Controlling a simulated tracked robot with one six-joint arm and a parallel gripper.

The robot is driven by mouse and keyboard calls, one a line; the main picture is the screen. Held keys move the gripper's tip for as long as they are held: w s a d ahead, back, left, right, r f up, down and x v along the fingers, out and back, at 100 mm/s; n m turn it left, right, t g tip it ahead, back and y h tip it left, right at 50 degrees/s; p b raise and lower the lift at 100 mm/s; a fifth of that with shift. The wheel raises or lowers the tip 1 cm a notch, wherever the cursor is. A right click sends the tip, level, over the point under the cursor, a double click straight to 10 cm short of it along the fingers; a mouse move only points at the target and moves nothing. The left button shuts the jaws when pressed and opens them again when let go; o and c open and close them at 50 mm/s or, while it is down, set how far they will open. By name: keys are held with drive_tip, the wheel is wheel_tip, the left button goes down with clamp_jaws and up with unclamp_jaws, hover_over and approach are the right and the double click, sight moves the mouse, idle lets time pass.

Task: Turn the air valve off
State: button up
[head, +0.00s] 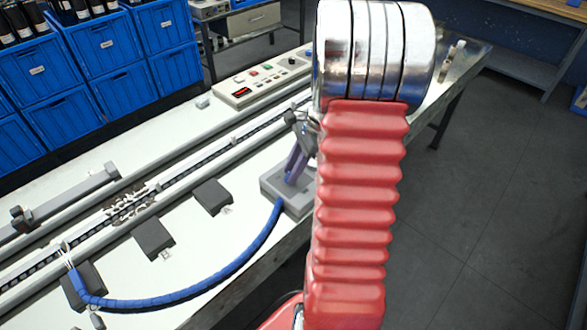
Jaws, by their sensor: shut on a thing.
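The air valve appears to be the grey box (272,183) near the front edge of the white table, with a blue hose joined to its near side. A purple-blue lever (295,165) rises from its recess, leaning slightly to the right at the top. My gripper (303,146), dark grey and small in the head view, is at the lever's upper part and is shut on it. My red arm hides the right side of the gripper and part of the table behind it.
A blue hose (215,278) curves across the table's front left. Dark blocks (153,238) stand beside the long conveyor rail (185,178). A control panel (262,82) with buttons lies behind. Blue crates (95,45) stand at the back left. The floor at right is clear.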

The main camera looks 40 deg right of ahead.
drive_tip(key=shift+n, duration=0.3)
drive_tip(key=n, duration=0.1)
drive_tip(key=n+g, duration=0.1)
drive_tip(key=n, duration=0.1)
drive_tip(key=n+g, duration=0.1)
drive_tip(key=n, duration=0.1)
drive_tip(key=shift+w, duration=0.3)
drive_tip(key=n+g, duration=0.2)
drive_tip(key=n, duration=0.4)
drive_tip(key=shift+w, duration=0.15)
drive_tip(key=shift+n+g, duration=0.3)
drive_tip(key=o, duration=1)
drive_tip(key=shift+o, duration=0.2)
drive_tip(key=v, duration=1.3)
drive_tip(key=shift+r, duration=0.4)
drive_tip(key=shift+w, duration=0.15)
